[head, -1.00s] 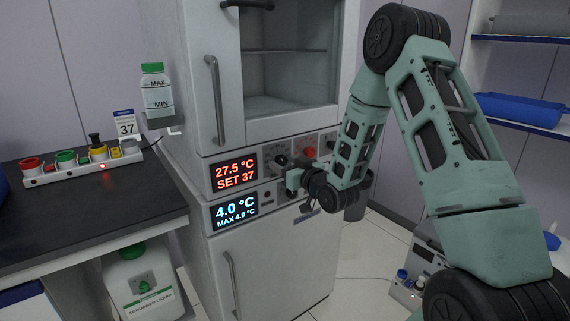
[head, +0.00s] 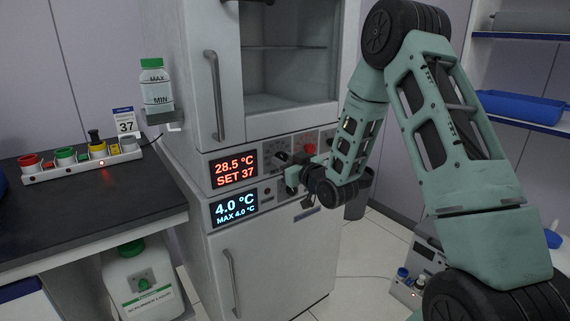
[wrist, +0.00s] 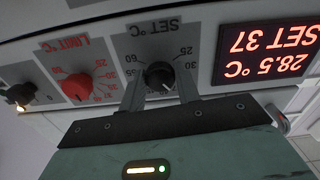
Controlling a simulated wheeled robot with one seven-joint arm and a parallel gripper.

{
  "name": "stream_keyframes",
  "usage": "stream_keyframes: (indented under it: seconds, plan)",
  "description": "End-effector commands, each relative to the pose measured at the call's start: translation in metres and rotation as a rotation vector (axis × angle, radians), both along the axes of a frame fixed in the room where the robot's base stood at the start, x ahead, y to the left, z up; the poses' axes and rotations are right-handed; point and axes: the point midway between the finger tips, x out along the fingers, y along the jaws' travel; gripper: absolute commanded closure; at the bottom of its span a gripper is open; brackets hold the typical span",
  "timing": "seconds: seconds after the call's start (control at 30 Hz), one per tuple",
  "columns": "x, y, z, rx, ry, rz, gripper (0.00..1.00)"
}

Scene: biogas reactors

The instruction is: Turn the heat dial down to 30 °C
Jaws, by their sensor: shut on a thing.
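The heat dial (wrist: 159,75) is a black knob on a grey plate marked "SET °C", upside down in the wrist view. Its white mark points downward and slightly right; 25 and 30 show at right, 55 and 60 at left, and the numbers below are hidden by my gripper. My gripper (wrist: 159,88) is shut on the dial, one finger on each side. In the head view the dial (head: 282,157) is partly covered by my gripper (head: 288,167). The red display (head: 234,169) reads 28.5 °C and SET 37.
A red limit knob (wrist: 77,87) sits beside the dial, with another black knob (wrist: 21,93) beyond it. The lower blue display (head: 234,208) reads 4.0 °C. A bottle (head: 156,88) stands on a side bracket. The counter (head: 90,205) holds a button strip (head: 80,164).

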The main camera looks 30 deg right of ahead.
Motion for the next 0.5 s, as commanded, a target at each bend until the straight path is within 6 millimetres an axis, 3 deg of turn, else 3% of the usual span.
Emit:
stream_keyframes:
  seconds: [0.5]
  plan:
    - [0.0000, 0.0003, -0.0053, -0.449, -0.019, 0.001, 0.91]
